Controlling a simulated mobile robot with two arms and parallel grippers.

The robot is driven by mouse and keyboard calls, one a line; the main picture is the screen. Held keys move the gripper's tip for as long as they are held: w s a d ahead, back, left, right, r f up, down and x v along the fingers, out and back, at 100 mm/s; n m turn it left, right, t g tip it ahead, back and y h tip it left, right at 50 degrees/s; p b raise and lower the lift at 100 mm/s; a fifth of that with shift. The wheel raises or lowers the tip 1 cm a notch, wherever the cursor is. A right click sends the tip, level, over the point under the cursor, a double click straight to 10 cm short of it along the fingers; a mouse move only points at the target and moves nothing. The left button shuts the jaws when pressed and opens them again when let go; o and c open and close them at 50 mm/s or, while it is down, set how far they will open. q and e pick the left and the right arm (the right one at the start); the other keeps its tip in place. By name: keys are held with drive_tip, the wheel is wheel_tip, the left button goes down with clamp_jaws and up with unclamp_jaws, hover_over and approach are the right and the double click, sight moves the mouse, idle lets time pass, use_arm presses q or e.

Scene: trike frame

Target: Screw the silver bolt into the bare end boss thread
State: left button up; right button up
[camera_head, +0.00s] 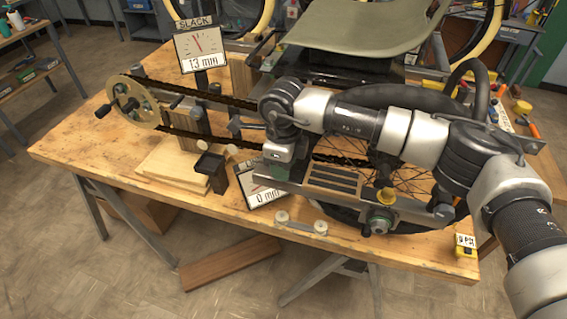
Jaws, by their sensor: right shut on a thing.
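My right arm comes in from the right and reaches over the trike frame. I cannot pick out the silver bolt with certainty. My left gripper is not in view.
A tan chainwheel (132,102) with a crank stands at the left. Gauges read 13 mm (200,48) and 0 mm (258,188). A two-knobbed bar (301,223) lies at the front edge. The table's left front (95,155) is clear.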

drive_tip(key=o, duration=0.5)
